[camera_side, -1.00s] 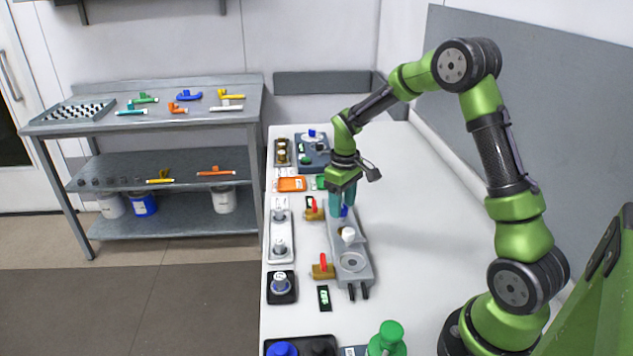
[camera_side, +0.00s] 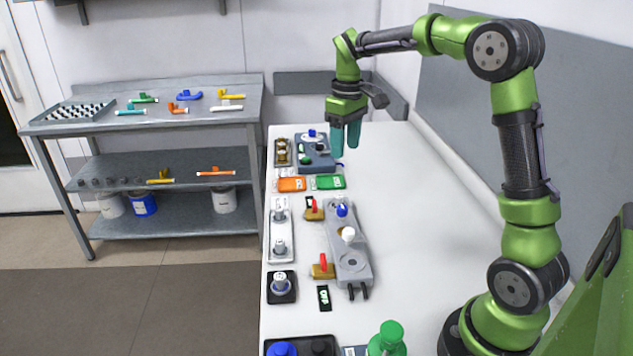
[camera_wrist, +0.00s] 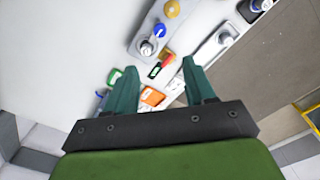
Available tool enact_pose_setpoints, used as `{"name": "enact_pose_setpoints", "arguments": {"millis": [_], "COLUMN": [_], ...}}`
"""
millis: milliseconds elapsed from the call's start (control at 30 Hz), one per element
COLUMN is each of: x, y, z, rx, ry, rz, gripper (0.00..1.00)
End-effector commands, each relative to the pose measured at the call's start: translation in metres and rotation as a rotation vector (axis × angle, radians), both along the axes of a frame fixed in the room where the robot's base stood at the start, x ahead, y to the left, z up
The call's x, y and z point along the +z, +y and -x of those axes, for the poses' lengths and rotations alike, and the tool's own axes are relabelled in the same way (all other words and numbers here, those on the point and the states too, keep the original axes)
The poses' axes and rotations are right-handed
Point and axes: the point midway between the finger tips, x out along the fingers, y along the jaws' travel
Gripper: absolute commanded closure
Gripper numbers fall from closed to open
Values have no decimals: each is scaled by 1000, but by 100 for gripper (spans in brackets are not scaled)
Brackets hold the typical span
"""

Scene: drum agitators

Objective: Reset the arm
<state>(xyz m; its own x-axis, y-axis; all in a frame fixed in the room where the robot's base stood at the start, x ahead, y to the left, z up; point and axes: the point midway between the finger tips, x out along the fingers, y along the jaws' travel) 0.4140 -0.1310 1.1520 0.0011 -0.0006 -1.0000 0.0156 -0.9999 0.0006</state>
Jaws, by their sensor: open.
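My gripper (camera_side: 345,150) is open and empty, with teal fingers pointing down. The gripper is clear of both.
Orange (camera_side: 291,184) and green (camera_side: 328,182) cards lie near a blue-grey device (camera_side: 314,155). A green knobbed object (camera_side: 388,338) stands at the front. A shelf rack (camera_side: 160,125) stands left. The bench's right side is clear.

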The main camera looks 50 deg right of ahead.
Motion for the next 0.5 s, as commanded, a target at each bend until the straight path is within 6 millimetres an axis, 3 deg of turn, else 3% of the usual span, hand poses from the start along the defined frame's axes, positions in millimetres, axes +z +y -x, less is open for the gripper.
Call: {"name": "enact_pose_setpoints", "arguments": {"millis": [367,500], "x": [-7,-13], "y": [-1,18], "z": [-2,15], "rx": [-68,-179], "ry": [-17,-69], "rz": [4,-14], "gripper": [46,46]}}
